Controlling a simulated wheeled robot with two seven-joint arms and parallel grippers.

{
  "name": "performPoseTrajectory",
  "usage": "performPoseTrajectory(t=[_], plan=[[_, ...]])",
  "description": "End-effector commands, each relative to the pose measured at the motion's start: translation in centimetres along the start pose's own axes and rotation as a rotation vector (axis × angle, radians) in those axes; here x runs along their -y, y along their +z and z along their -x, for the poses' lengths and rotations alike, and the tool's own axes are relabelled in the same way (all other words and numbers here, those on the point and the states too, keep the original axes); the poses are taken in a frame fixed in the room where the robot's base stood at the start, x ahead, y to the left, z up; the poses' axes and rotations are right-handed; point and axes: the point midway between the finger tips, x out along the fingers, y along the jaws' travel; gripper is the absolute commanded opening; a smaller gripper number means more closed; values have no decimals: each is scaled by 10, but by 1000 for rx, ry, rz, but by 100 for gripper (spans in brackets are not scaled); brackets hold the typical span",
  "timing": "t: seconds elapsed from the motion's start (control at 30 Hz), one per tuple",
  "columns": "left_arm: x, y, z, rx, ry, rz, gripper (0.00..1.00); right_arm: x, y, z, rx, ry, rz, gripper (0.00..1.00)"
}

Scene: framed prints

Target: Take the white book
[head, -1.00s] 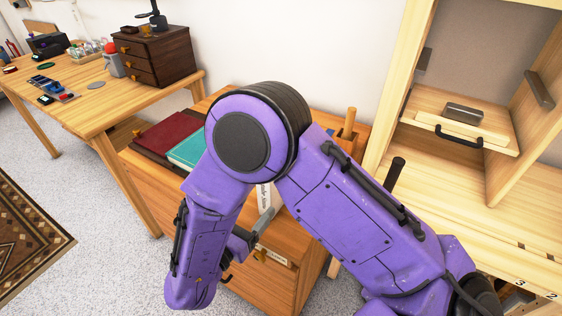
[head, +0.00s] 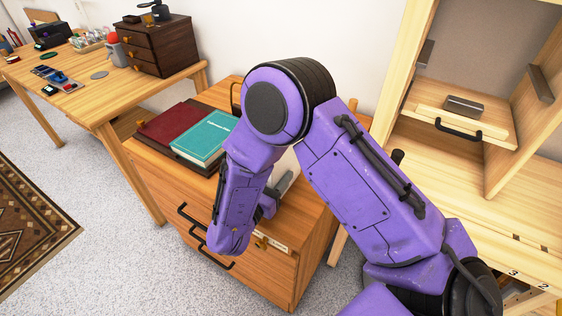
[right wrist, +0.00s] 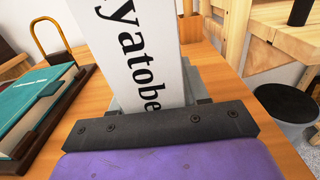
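The white book (right wrist: 150,60) with black lettering stands up from the cabinet top in the right wrist view. In the head view only a pale bit of it (head: 288,160) shows behind my right arm. My right gripper (right wrist: 160,95) has a grey finger on either side of the book, which stands close in front of the palm. I cannot tell whether the fingers press on it. In the head view a grey fingertip of this gripper (head: 285,182) shows beside the arm. The book's lower end is hidden. My left gripper is out of view.
A teal book (head: 202,138) and a dark red book (head: 175,122) lie in a brown tray to the left on the wooden cabinet (head: 170,180). A wooden post (right wrist: 187,25) stands behind the white book. A tall wooden shelf unit (head: 470,180) is at the right.

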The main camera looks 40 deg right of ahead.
Motion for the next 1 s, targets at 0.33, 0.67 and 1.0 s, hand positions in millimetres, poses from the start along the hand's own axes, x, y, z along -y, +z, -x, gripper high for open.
performPoseTrajectory(t=[0.33, 0.67, 1.0], plan=[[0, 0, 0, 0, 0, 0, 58, 0, 2, 0, 1, 0, -2, 0], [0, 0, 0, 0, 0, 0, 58, 9, 46, 3, 1, 0, -5, 0], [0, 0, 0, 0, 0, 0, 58, 73, 103, 25, 1, 2, -2, 0]])
